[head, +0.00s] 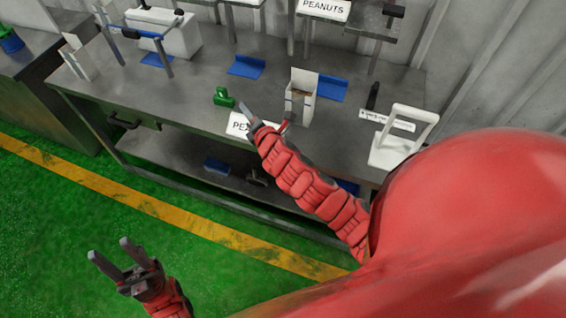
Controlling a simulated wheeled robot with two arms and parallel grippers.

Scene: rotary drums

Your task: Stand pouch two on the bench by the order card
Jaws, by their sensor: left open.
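A white open-topped pouch (299,105) with something brown inside stands upright on the grey bench (195,98). I cannot read a number on it. A white card (237,126) lettered "PEA..." is at the bench's front edge, partly hidden by my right gripper. My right gripper (267,118) is over the front edge between the card and the pouch, its fingers apart; I cannot tell whether one touches the pouch. My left gripper (110,257) is open and empty over the green floor, away from the bench. Another white pouch-like packet (77,57) stands at the bench's left end.
A green object (223,97) sits behind the card. Blue trays (246,67) lie further back, below metal stands. A "PEANUTS" sign (323,9) is at the top. A white frame-like device (403,136) stands at the right. The bench middle is mostly clear.

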